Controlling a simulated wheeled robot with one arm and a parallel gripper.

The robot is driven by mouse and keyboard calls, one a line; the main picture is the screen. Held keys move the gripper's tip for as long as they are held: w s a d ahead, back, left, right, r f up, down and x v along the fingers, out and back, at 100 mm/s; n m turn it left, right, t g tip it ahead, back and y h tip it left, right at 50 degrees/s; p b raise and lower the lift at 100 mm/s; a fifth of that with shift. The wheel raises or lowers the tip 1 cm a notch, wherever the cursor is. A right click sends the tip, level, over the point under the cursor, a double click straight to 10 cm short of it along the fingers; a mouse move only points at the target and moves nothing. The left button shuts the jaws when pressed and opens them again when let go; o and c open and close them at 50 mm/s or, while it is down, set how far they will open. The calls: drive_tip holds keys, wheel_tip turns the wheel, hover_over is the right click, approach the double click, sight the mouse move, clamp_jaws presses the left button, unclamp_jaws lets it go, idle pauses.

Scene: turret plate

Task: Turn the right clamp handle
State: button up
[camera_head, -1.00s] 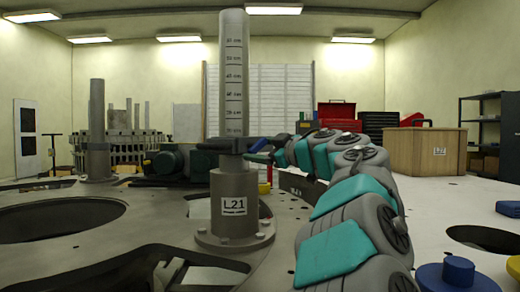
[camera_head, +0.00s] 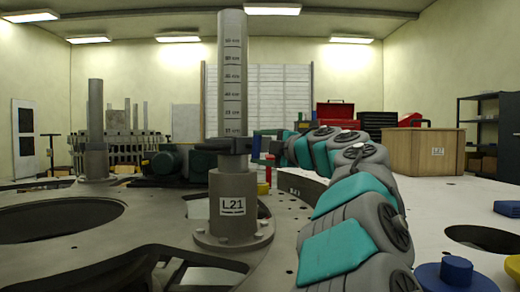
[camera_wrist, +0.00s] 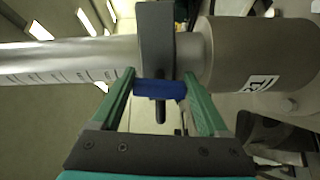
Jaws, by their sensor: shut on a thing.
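The clamp is a dark collar (camera_head: 228,146) around a grey, scaled post (camera_head: 232,80), just above its thick base labelled L21 (camera_head: 234,185). The collar also shows in the wrist view (camera_wrist: 157,40). Its blue handle (camera_wrist: 160,88) lies between the two green fingers of my gripper (camera_wrist: 160,80), which is shut on it. The fingers and arm partly cover the handle there.
A second grey post (camera_head: 96,130) stands at the left beside a large round hole (camera_head: 60,218). A blue knob (camera_head: 456,273) sits near the front right. A wooden crate (camera_head: 420,152) and red toolboxes stand behind.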

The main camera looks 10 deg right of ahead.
drive_tip(key=shift+r+n, duration=0.1)
drive_tip(key=shift+n, duration=0.5)
drive_tip(key=o, duration=1.2)
drive_tip(key=shift+o, duration=0.2)
drive_tip(key=v, duration=0.8)
drive_tip(key=shift+b, duration=0.45)
